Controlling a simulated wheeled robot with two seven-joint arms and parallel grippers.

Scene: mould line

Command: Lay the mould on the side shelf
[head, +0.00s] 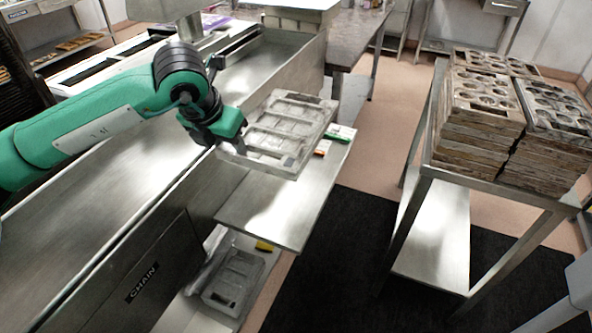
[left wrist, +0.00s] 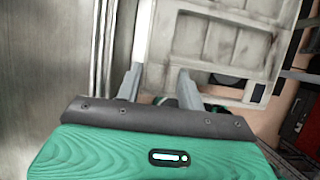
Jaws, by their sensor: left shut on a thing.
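The mould (head: 291,124), a pale grey tray with rectangular cavities, is at the end of my left gripper (head: 238,146), which is shut on its near left edge. The left wrist view shows the mould (left wrist: 225,42) beyond the two fingers of the left gripper (left wrist: 158,88). The side shelf (head: 272,212) is a bare metal plate fixed to the side of the steel line. The mould overlaps its far part in the head view; I cannot tell whether they touch. My right gripper is not in view.
A green item (head: 341,133) and an orange item (head: 322,147) lie by the mould's right side. Another grey tray (head: 233,284) sits lower down. A metal table (head: 497,190) with stacked moulds stands right. The shelf's near part is clear.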

